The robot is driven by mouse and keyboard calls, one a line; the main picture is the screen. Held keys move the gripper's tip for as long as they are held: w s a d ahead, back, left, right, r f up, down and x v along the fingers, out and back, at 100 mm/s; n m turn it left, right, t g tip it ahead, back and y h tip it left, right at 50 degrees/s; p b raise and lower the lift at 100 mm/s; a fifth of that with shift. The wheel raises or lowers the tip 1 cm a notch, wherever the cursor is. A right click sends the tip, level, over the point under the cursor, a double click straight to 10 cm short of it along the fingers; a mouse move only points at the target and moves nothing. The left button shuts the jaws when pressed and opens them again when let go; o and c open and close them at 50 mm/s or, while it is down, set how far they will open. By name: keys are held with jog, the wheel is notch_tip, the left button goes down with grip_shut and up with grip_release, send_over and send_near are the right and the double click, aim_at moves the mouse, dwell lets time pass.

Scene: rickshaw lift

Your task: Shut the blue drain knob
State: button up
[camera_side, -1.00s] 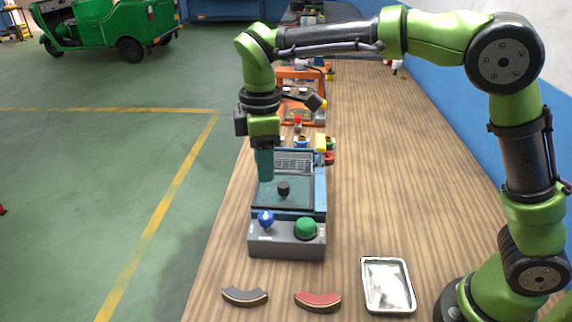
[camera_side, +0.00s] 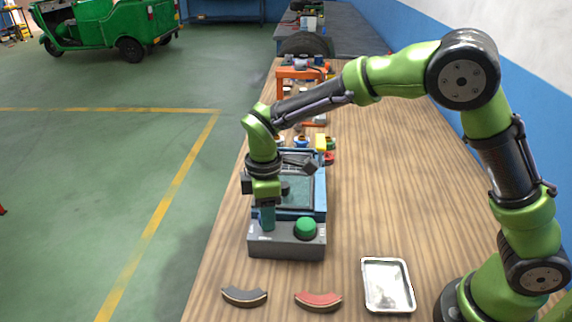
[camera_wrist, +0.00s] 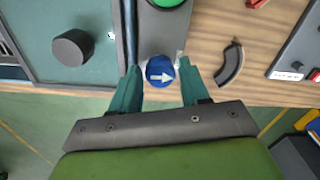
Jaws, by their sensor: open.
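The blue drain knob (camera_wrist: 160,71) shows in the wrist view with a white arrow that points right in that picture. It sits on the grey control panel (camera_side: 286,246) at the front of the machine. In the side view my gripper hides the knob. My gripper (camera_wrist: 162,84) is open, with one teal finger on each side of the knob. I cannot tell whether the fingers touch it. In the side view my gripper (camera_side: 268,220) points down over the panel's left part.
A green button (camera_side: 306,228) is on the panel's right part. A black knob (camera_wrist: 72,48) stands on the teal plate behind. A grey curved pad (camera_side: 244,296), a red curved pad (camera_side: 318,300) and a metal tray (camera_side: 387,285) lie in front on the wooden bench.

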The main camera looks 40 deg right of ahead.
jog(key=c, duration=0.8)
jog(key=shift+m, duration=0.4)
jog(key=m, duration=0.3)
jog(key=shift+m, duration=0.4)
jog(key=m, duration=0.4)
jog(key=shift+a+r, duration=0.1)
jog(key=m, duration=0.9)
jog(key=shift+o, duration=0.2)
jog(key=shift+m, duration=0.3)
